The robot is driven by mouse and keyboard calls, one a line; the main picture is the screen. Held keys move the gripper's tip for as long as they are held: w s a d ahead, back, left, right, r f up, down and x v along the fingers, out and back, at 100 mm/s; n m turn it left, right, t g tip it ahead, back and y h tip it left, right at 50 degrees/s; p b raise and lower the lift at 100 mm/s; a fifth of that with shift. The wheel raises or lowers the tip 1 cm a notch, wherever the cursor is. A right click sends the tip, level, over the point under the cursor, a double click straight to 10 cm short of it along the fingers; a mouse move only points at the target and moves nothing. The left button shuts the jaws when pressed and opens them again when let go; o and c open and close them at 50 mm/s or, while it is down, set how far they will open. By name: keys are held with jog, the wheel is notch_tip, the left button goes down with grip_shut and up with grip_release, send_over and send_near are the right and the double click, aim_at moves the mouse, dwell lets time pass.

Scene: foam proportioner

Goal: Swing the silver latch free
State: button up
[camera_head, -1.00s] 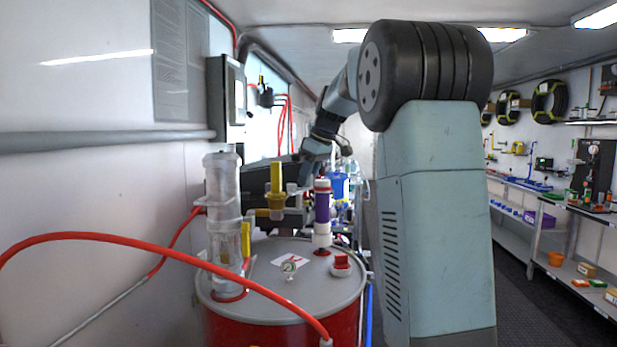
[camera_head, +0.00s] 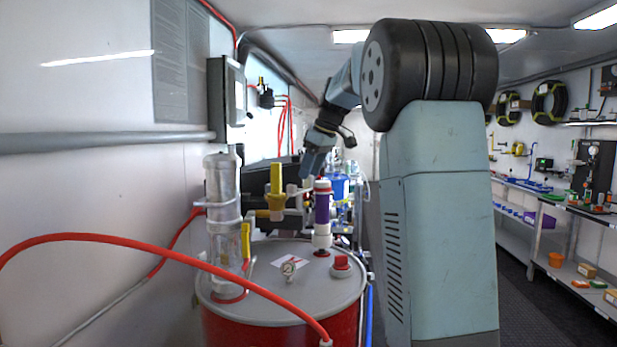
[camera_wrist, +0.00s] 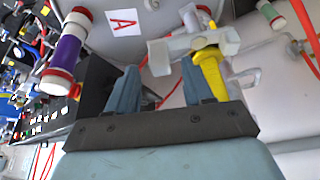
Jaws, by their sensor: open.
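My gripper (camera_head: 311,174) is open and empty, pointing down above the back of the drum top. It stands near a yellow-handled fitting (camera_head: 277,192) and a purple-and-white cylinder with red bands (camera_head: 322,215). In the wrist view my gripper (camera_wrist: 160,75) has its fingers apart, with a pale grey metal fitting (camera_wrist: 188,45) just beyond the tips. The yellow handle (camera_wrist: 211,75) hangs from it, beside the right finger. A small silvery loop piece (camera_wrist: 246,76) shows right of the handle; I cannot tell for certain whether it is the latch. Contact is not clear.
A red hose (camera_head: 150,248) crosses in front. The wall is close on the left. Shelves (camera_head: 560,215) stand at the right.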

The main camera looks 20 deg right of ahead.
jog(key=v, duration=1.1)
jog(key=s+a+f+m, duration=0.1)
jog(key=s+a+f, duration=0.2)
jog(key=s, duration=0.3)
jog(key=s+a+f+m+t+h, duration=0.1)
jog(key=s+a+f+m, duration=0.15)
jog(key=s, duration=0.25)
jog(key=s+a+f+m, duration=0.1)
jog(key=s+a+f, duration=0.25)
jog(key=s, duration=0.25)
jog(key=s+a+f+m+t+h, duration=0.1)
jog(key=s+a+f+m, duration=0.2)
jog(key=s+f, duration=1.2)
jog(key=shift+s+a+f+h, duration=0.2)
jog(key=shift+s+f+h, duration=0.2)
jog(key=shift+f, duration=0.55)
